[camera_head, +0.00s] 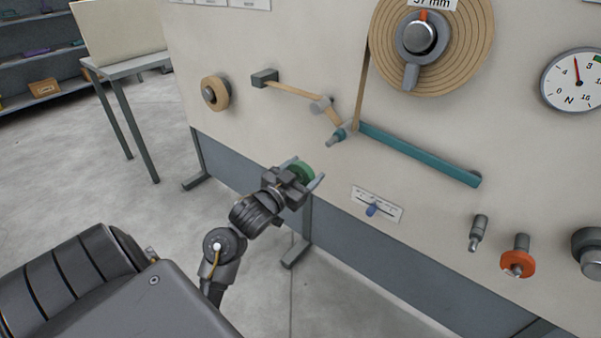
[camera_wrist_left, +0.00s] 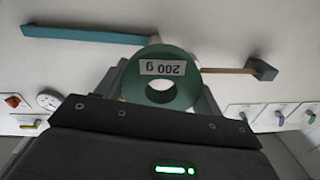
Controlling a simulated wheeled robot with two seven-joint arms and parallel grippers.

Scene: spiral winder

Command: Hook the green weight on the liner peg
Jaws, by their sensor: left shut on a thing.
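The green weight (camera_head: 302,172) is between the fingers of my left gripper (camera_head: 304,178), in front of the panel and below the left end of the teal arm. In the left wrist view the weight (camera_wrist_left: 132,82) is a ring with an open hole and an upside-down "200 g" label. My left gripper is shut on it. A bare grey peg (camera_head: 478,230) sticks out at the lower right of the panel. An orange ring (camera_head: 519,264) sits on another peg beside it. No label marks which is the liner peg. My right gripper is not in view.
The pale panel (camera_head: 270,140) carries a tan spiral roll (camera_head: 470,60), a teal arm (camera_head: 420,155), a tan strip running from a grey block (camera_head: 265,78), a small roll (camera_head: 217,93), a blue slider (camera_head: 373,209) and a dial (camera_head: 574,80). A table (camera_head: 128,67) stands at the left.

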